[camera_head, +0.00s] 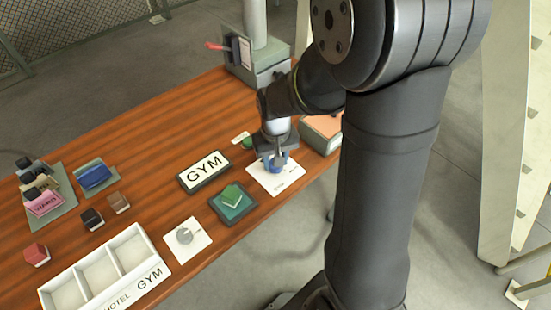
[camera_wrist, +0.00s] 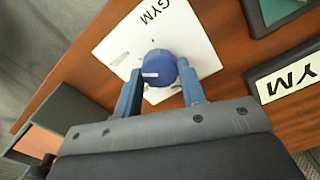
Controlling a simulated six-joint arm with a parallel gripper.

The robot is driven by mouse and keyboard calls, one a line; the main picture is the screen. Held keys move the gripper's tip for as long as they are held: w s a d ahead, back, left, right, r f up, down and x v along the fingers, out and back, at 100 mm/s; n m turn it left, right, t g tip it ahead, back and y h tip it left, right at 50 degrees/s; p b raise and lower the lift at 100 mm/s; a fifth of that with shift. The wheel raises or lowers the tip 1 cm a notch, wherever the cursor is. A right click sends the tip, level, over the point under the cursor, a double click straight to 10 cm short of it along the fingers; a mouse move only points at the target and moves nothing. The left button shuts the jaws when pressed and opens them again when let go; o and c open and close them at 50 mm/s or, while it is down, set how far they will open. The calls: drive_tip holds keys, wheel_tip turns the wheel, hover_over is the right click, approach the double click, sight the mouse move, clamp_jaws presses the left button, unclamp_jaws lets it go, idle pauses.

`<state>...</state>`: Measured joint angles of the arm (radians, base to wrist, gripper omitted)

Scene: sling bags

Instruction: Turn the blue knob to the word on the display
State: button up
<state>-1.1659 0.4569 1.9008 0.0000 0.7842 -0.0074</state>
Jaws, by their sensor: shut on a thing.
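The blue knob (camera_head: 277,166) sits on a white plate (camera_head: 262,183) near the right side of the table. In the wrist view the blue knob (camera_wrist: 160,62) has a white mark on its left part, pointing left. The word GYM is printed on the white plate (camera_wrist: 190,35) above the knob in that view; a small grey label left of the knob is unreadable. The display (camera_head: 203,171) reads GYM and partly shows in the wrist view (camera_wrist: 285,82). My gripper (camera_head: 276,156) points down from above, its fingers (camera_wrist: 160,84) shut on opposite sides of the knob.
A green block (camera_head: 232,196) on a dark tray and a grey dial (camera_head: 185,236) on a white card stand nearby. A compartment tray (camera_head: 152,254) marked HOTEL and GYM is at front left. Small bags and blocks lie left.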

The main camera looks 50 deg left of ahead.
drive_tip(key=m, duration=1)
drive_tip(key=shift+m, duration=2.1)
drive_tip(key=o, duration=1)
wheel_tip(320, 180, up, 18)
drive_tip(key=shift+f, duration=0.25)
drive_tip(key=shift+f, duration=0.15)
